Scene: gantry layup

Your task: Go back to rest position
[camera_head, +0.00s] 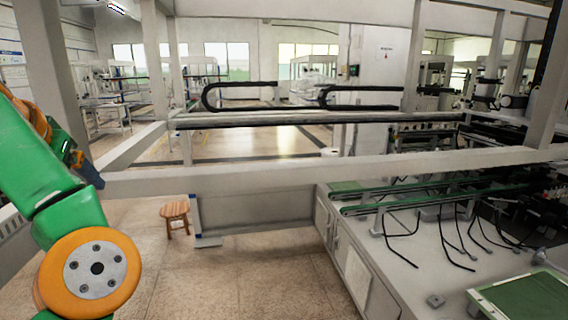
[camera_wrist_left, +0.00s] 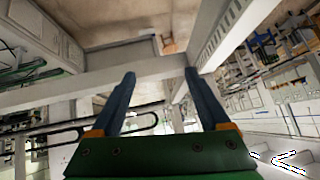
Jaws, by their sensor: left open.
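My left arm, green with orange joints, comes in from the left in the head view. Its gripper (camera_head: 88,170) shows only in part there, as dark fingers in front of the left end of a white gantry beam (camera_head: 330,172). In the left wrist view my left gripper (camera_wrist_left: 160,75) has two dark blue fingers, spread wide apart with nothing held between them. The white beam passes behind the fingers in that view. I cannot tell how close it is to them. My right gripper shows in neither view.
White gantry posts and rails frame the space ahead. A small wooden stool (camera_head: 175,213) stands on the tiled floor. A grey cabinet bench (camera_head: 400,255) with green conveyor strips (camera_head: 430,193) and black cables fills the right. The floor at lower centre is clear.

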